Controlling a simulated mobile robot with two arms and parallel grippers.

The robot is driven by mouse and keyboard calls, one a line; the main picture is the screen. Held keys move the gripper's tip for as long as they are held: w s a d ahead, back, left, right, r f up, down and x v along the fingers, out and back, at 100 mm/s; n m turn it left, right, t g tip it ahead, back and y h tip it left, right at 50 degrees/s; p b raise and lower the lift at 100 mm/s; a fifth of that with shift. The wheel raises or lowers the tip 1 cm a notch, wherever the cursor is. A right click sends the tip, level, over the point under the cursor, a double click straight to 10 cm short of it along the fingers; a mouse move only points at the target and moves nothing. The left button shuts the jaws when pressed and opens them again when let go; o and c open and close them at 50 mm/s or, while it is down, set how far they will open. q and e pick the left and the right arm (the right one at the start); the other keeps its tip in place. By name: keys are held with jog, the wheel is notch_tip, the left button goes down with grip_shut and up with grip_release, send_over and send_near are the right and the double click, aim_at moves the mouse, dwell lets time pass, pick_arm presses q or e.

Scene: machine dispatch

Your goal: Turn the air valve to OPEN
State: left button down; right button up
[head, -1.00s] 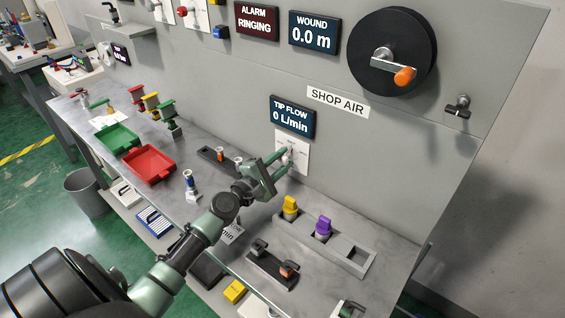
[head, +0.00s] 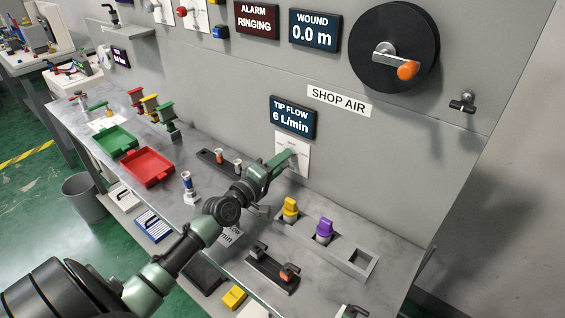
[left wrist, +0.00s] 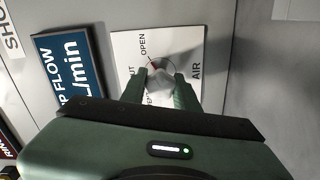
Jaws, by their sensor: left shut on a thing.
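The air valve sits on a white plate (head: 301,161) on the grey wall panel, under the TIP FLOW display (head: 293,119), which reads 6 L/min. My left gripper (head: 287,163) is at the plate and hides most of the valve in the head view. In the left wrist view the gripper (left wrist: 162,80) has its two fingers on either side of the grey valve knob (left wrist: 159,74), shut on it. The plate (left wrist: 180,42) shows OPEN and AIR; other lettering is partly hidden behind a finger. My right gripper is not in view.
Yellow (head: 290,208) and purple (head: 324,228) knobbed pieces stand in a grey holder right of my left arm. A red tray (head: 147,167) and green tray (head: 115,142) lie on the bench to the left. A crank reel (head: 393,50) is on the wall above right.

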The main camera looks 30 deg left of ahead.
pick_arm(q)
jog(key=shift+m, duration=0.3)
jog(key=c, duration=1.1)
grip_release()
jog(key=shift+o, duration=0.2)
jog(key=s, duration=0.2)
jog(key=s+b, duration=0.1)
jog(key=s, duration=0.4)
jog(key=shift+s+a, duration=0.3)
jog(key=shift+s, duration=0.05)
